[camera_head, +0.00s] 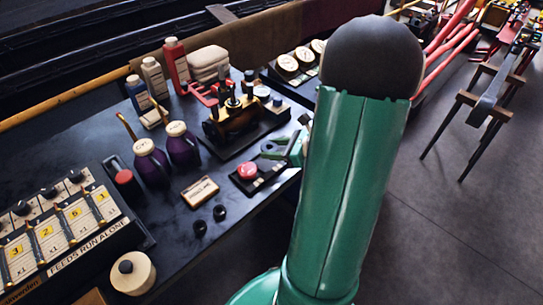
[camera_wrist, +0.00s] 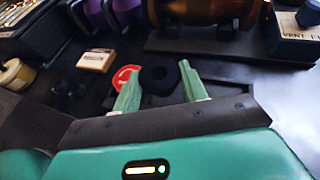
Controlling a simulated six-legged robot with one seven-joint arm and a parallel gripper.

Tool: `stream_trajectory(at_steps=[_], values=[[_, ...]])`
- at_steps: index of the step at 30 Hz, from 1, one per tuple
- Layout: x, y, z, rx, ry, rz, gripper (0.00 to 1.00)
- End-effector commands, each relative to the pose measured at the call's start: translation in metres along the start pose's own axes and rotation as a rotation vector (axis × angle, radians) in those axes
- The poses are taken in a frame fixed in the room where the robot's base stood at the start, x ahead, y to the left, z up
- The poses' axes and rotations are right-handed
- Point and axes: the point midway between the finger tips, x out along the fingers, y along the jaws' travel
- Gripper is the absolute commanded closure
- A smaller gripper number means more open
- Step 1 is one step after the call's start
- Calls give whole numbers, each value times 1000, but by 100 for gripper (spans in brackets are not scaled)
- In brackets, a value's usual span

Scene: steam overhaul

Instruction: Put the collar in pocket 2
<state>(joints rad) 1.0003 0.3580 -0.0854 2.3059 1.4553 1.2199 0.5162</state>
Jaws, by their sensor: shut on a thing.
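The collar is a thick black ring (camera_wrist: 158,82) between my fingertips in the wrist view. My gripper (camera_wrist: 159,70) is shut on it, with one green finger on each side. In the head view my gripper (camera_head: 285,149) is at the bench's right edge, partly hidden by my arm; the collar cannot be made out there. A red round button (camera_wrist: 124,77) shows just left of the collar in the wrist view. It sits on a small dark block (camera_head: 262,182) in the head view. I cannot tell which place is pocket 2.
Two small black rings (camera_head: 209,220) lie near the bench's front edge. A label card (camera_head: 200,192) lies behind them. Two purple oil cans (camera_head: 166,152) and a brass engine model (camera_head: 236,124) stand farther back. A numbered feed box (camera_head: 65,230) is at left.

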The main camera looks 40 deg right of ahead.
Motion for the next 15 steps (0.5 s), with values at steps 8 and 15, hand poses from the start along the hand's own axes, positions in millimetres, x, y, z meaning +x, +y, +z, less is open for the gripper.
stream_trajectory(at_steps=[8,15], values=[[20,-8,-18,4,-1,-1,86],[28,-9,-39,0,-1,-3,86]])
